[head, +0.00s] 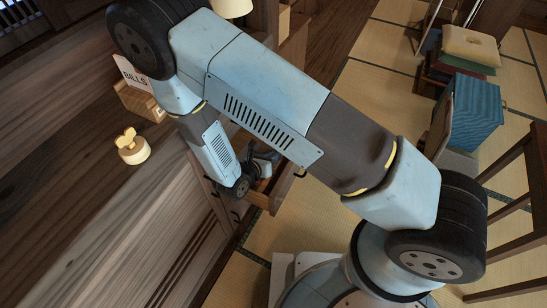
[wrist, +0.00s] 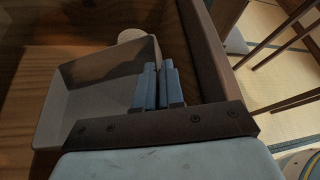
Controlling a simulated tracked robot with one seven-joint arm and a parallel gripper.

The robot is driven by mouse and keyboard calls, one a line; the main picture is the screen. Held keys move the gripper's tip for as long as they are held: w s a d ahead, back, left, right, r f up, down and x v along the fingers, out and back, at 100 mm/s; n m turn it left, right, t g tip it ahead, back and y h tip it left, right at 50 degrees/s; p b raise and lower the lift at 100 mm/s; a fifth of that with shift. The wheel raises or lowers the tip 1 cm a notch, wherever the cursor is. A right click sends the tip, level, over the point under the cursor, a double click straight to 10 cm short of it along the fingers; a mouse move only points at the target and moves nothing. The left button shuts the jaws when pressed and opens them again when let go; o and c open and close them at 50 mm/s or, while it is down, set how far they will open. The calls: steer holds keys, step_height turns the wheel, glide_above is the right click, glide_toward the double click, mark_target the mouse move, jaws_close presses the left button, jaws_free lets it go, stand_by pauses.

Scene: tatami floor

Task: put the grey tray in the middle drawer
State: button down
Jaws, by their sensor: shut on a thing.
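The grey tray (wrist: 103,70) shows in the wrist view as a shallow box with a flat bottom and raised walls. My gripper (wrist: 159,66) is shut on its right-hand wall. The tray is within the open wooden drawer (wrist: 206,45); whether it rests on the drawer's bottom I cannot tell. In the head view the open drawer (head: 268,196) juts from the cabinet below my arm, and my gripper and the tray are mostly hidden there. I cannot tell from these views which drawer in the stack it is.
On the cabinet top stand a cream knobbed object (head: 132,148) and a wooden box with a BILLS card (head: 133,75). A round pale thing (wrist: 130,35) is behind the tray.

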steer(key=shift+f, duration=0.1)
steer(key=c, duration=1.2)
jaws_free()
steer(key=shift+c, duration=0.2)
steer(key=v, duration=1.2)
steer(key=shift+s, duration=0.1)
